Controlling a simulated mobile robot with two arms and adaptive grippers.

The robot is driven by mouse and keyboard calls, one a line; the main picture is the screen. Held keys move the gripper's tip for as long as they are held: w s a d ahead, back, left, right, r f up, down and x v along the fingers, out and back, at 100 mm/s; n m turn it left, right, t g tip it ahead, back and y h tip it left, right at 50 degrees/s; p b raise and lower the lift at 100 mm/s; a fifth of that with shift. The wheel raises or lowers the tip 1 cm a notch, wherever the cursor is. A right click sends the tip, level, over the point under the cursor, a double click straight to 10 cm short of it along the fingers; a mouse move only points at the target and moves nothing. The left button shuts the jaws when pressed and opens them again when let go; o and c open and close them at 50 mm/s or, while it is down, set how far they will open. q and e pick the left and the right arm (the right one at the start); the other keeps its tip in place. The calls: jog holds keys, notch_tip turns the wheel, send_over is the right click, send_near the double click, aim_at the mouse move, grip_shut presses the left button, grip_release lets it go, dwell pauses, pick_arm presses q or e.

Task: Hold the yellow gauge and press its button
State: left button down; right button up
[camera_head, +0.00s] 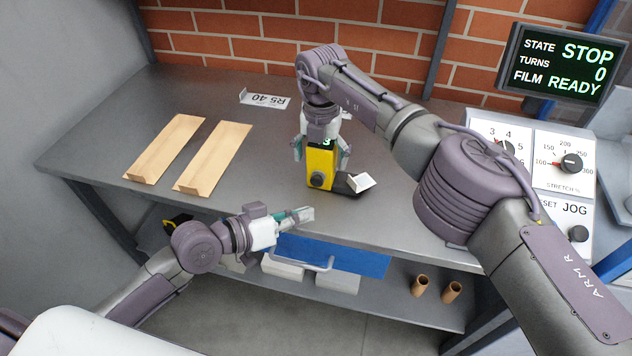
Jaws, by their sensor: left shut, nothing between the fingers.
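My left gripper (304,215) is shut and empty near the table's front edge, in front of and below the gauge, apart from the button. The far side of the gauge is hidden.
A dark piece with a white block (360,183) lies right of the gauge. A control panel (565,165) stands right. A blue panel (350,259) and brown tubes (420,285) are below.

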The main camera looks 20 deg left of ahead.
notch_tip(320, 180, up, 12)
dwell(0.7)
dwell(0.4)
